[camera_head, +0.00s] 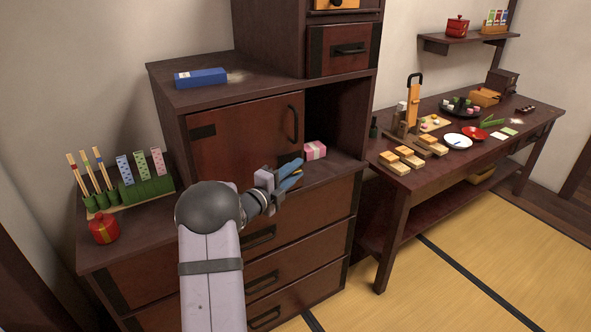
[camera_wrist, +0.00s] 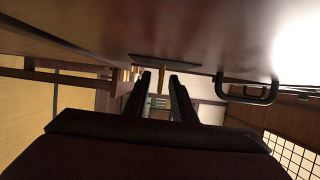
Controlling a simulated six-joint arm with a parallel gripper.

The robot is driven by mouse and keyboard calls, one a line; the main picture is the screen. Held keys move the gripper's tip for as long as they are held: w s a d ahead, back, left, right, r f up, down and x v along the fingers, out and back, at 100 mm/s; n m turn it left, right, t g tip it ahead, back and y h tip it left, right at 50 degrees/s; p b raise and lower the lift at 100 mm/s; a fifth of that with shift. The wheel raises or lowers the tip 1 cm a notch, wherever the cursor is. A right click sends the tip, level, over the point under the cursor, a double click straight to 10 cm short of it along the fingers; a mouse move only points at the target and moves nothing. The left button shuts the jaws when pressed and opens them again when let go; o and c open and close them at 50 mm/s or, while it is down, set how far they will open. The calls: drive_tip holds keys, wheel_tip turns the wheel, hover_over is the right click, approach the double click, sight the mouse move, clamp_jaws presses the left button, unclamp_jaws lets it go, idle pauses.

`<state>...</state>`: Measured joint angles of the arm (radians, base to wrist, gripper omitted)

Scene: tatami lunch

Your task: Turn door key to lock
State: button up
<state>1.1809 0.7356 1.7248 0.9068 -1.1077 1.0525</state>
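The reddish-brown cabinet door (camera_head: 240,140) has a black bar handle (camera_head: 293,124) at its right side. In the wrist view the door surface (camera_wrist: 90,30) fills the top, with the handle (camera_wrist: 265,93) at right. A dark metal plate (camera_wrist: 175,62) lies on the door, and a small brass key (camera_wrist: 161,76) shows below it. My gripper (camera_head: 292,176) is at the door's lower right. In the wrist view its two dark fingers (camera_wrist: 158,85) stand apart with the key between their tips. A gap shows beside the key, so the gripper looks open. Keyhole contact is hidden.
A pink box (camera_head: 315,150) sits in the open compartment just right of my gripper. A blue box (camera_head: 201,77) lies on the cabinet top. Green stands (camera_head: 145,190) and a red pot (camera_head: 104,229) stand at left. A food table (camera_head: 400,185) stands at right.

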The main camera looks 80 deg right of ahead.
drive_tip(key=shift+s+d, duration=0.15)
drive_tip(key=shift+d, duration=0.1)
clamp_jaws()
